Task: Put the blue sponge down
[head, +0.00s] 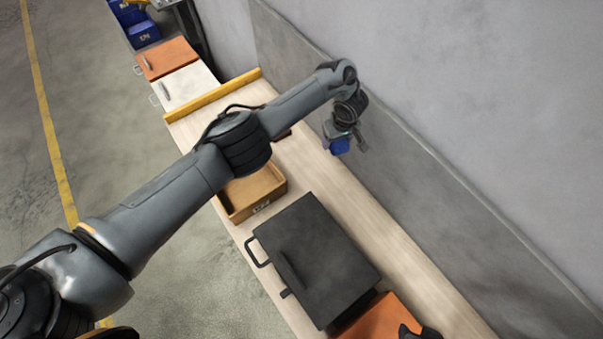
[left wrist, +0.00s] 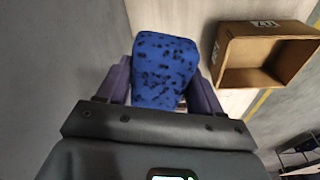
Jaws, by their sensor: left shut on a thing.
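The blue sponge (left wrist: 164,68) has dark speckles and sits between the two fingers of my left gripper (left wrist: 165,88), which is shut on it. In the head view, the left gripper (head: 343,140) is at the far side of the wooden bench (head: 350,205), near the grey wall. The sponge shows there as a small blue patch (head: 340,146) below the fingers. Whether the sponge touches the bench top is hard to tell.
An open brown box (head: 268,201) stands on the bench; it also shows in the left wrist view (left wrist: 226,68). A black case (head: 318,262) with a handle and an orange item (head: 385,318) lie nearer. A yellow rail (head: 215,95) crosses the bench beyond. Bench along the wall is clear.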

